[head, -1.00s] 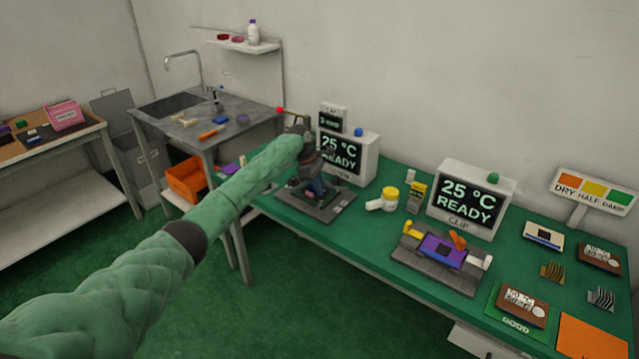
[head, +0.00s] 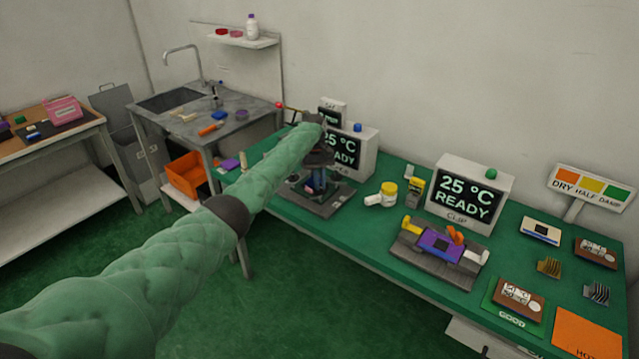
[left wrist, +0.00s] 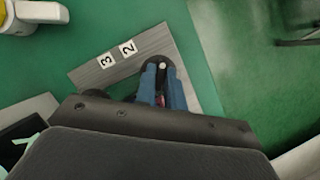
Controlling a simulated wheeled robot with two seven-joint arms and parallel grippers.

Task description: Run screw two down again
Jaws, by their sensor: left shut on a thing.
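A grey fixture plate (head: 330,204) stands on the green bench, and it also shows in the left wrist view (left wrist: 108,72) with the number tags 3 (left wrist: 106,60) and 2 (left wrist: 127,47). My left gripper (head: 318,182) points down over this plate. In the left wrist view its blue fingers (left wrist: 163,82) are close together over a dark round part (left wrist: 157,61) with a pale centre, near tag 2. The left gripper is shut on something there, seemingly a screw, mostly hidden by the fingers. My right gripper is out of view.
A red-knobbed lever (head: 279,105) sticks out left behind my forearm. A READY display (head: 352,152) stands behind the fixture, partly covered by my arm.

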